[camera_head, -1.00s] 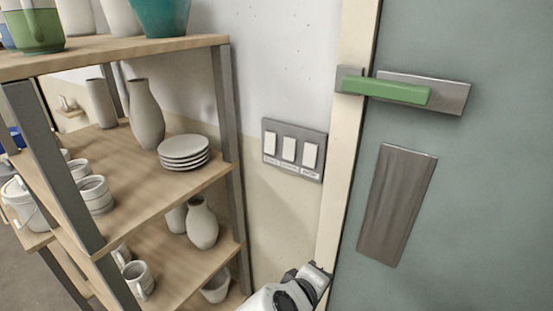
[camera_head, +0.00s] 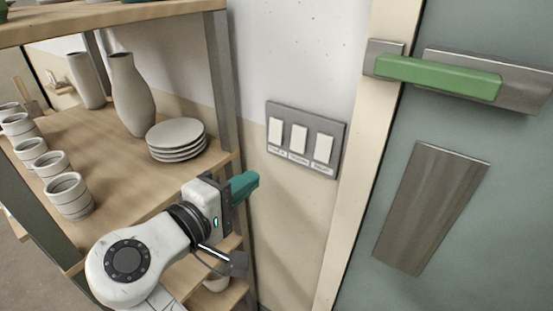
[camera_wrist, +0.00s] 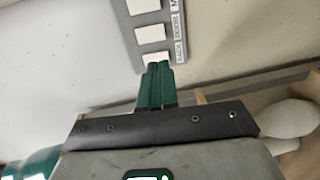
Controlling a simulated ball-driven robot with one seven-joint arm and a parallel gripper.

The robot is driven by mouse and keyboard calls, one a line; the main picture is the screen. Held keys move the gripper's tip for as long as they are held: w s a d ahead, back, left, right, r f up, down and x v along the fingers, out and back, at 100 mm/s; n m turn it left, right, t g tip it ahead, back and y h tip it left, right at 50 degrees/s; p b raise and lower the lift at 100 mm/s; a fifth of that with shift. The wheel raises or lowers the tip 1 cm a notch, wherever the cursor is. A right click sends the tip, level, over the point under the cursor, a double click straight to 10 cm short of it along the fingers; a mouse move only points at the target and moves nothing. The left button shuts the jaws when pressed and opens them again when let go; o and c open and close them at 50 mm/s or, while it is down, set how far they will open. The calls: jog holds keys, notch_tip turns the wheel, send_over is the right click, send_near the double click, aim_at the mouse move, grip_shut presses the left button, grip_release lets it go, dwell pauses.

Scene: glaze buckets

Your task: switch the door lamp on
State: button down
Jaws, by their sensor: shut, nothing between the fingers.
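A grey switch plate (camera_head: 306,140) with three white rockers in a row is on the wall between the shelf and the door frame. The left rocker (camera_head: 275,132), middle rocker (camera_head: 299,139) and right rocker (camera_head: 323,148) have small labels beneath, too small to read surely. My gripper (camera_head: 252,182) is shut and empty, below and left of the plate. In the wrist view its green fingertips (camera_wrist: 157,68) point at the plate's near end and overlap the edge of the closest rocker (camera_wrist: 155,57); I cannot tell whether they touch it. No lamp is in view.
A wooden shelf (camera_head: 100,150) with a vase (camera_head: 132,97), stacked plates (camera_head: 176,138) and several cups stands left, close to my arm. Its metal post (camera_head: 226,90) is beside the plate. A door (camera_head: 490,190) with a green handle (camera_head: 437,77) is right.

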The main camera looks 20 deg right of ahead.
aim_at(297, 149)
jog(key=p+x, duration=0.3)
jog(key=x, duration=1)
jog(key=shift+d, duration=0.1)
jog(key=shift+w+d, duration=0.15)
jog(key=shift+d, duration=0.05)
jog(key=shift+f, duration=0.1)
jog(key=shift+w+d+f+h+b, duration=0.15)
jog(key=shift+d+f+h+b, duration=0.2)
jog(key=shift+b, duration=0.4)
jog(key=shift+a+r+p, duration=0.15)
jog(key=shift+r+p, duration=0.15)
jog(key=shift+p, duration=0.1)
